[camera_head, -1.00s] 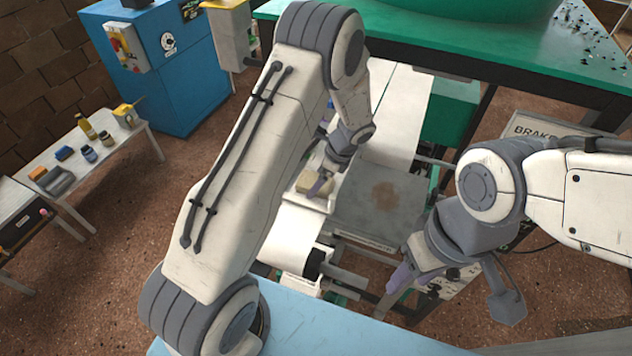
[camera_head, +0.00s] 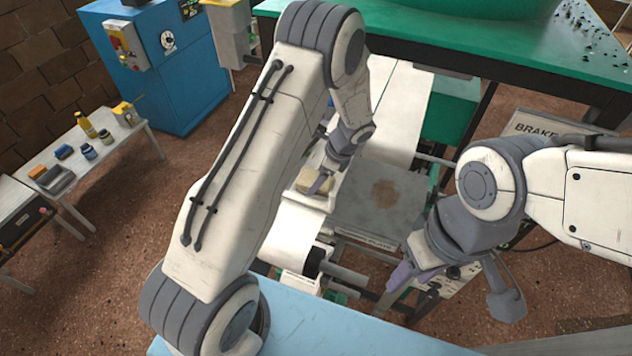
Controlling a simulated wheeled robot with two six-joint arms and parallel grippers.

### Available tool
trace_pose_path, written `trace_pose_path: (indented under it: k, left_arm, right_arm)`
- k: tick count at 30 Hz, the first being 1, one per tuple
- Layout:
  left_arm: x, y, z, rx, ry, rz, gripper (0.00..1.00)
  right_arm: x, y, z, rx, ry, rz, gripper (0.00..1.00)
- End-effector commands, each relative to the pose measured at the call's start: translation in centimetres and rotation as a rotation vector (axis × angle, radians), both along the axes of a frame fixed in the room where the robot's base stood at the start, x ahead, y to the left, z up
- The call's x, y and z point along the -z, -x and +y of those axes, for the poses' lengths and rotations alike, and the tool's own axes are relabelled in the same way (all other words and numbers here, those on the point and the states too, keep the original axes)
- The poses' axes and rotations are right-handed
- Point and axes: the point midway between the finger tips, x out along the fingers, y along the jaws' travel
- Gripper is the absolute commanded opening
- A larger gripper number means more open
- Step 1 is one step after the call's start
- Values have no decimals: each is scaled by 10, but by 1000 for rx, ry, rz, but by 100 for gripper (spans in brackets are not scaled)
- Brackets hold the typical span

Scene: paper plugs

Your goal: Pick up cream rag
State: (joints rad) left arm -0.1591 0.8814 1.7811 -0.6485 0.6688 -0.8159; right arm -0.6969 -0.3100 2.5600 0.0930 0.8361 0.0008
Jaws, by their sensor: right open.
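A folded cream cloth, which looks like the cream rag (camera_head: 310,188), lies in a pale tray at the middle, left of a grey plate. My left gripper (camera_head: 321,183) points down at it, with a purple finger in front of the cloth. My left forearm and wrist hide its other finger, so I cannot tell whether it grips. My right gripper (camera_head: 448,290) is open and empty at the lower right, apart from the cloth.
The grey plate (camera_head: 345,215) has a brown stain. A white paper strip (camera_head: 400,110) runs behind it. A green-topped table (camera_head: 490,45) stands at the back. A side table (camera_head: 100,140) with bottles is at the left. A light blue surface (camera_head: 330,325) is in front.

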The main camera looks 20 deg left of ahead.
Motion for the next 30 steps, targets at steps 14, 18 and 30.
trace_pose_path:
  k: [14, 18, 30]
  left_arm:
    - [-8, 0, 0, 0, 0, -1, 29]
    - [-20, -2, 0, 0, 0, -5, 29]
    - [-80, 20, -59, 5, 1, -4, 29]
  right_arm:
    - [-4, 0, 0, 0, 0, 0, 50]
    - [6, 0, 0, 1, 0, 0, 50]
    - [34, 0, 0, 1, 0, 0, 50]
